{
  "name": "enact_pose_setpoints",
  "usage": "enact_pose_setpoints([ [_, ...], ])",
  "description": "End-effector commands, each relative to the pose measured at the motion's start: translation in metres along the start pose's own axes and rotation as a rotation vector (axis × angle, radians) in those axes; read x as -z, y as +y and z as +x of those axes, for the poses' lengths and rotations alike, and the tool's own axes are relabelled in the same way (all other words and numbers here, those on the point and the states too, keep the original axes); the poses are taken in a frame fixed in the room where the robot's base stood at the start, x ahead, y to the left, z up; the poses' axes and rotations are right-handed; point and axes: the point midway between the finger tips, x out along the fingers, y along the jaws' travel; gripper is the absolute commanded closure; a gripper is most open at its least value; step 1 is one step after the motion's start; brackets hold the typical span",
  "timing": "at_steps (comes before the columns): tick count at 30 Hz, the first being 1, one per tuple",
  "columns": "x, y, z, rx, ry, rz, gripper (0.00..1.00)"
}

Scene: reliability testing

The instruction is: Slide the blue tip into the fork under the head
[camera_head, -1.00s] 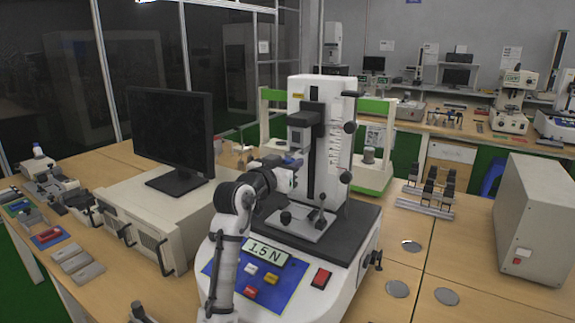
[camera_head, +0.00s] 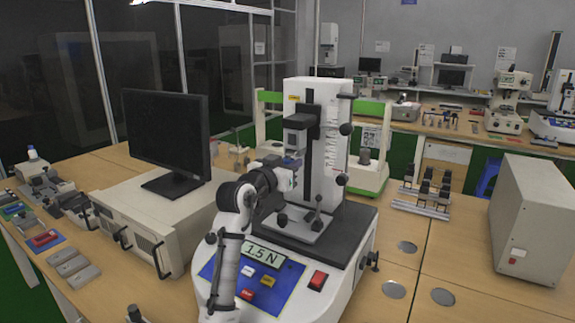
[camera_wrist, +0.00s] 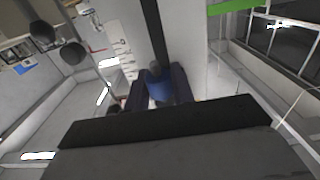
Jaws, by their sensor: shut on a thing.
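The white test stand (camera_head: 325,150) has a dark and grey head (camera_head: 299,128) on the front of its column. My gripper (camera_head: 291,170) is just below the head, reaching in from the left. In the wrist view, the blue tip (camera_wrist: 160,89) sits between the dark fingers of my gripper (camera_wrist: 161,80), which are shut on it, in front of the column's black slot. I cannot make out the fork apart from the other small parts under the head. Whether the tip touches it cannot be told.
The stand's display (camera_head: 264,254) reads 1.5 N. A monitor (camera_head: 168,140) on a beige box stands left. A grey box (camera_head: 532,215) and small fixtures (camera_head: 425,195) stand right. The stand's plate (camera_head: 298,226) lies below my gripper.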

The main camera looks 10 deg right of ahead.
Motion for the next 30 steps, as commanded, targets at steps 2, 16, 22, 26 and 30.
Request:
enact_pose_setpoints([
  [2,0.0,0.0,0.001,0.0,0.001,0.0,0.98],
  [16,0.001,0.0,0.004,0.0,0.001,0.0,0.98],
  [22,0.001,0.0,0.011,0.0,0.001,0.001,0.98],
  [26,0.001,0.0,0.015,0.0,0.001,0.001,0.98],
  [30,0.001,0.0,0.017,0.0,0.001,0.001,0.98],
])
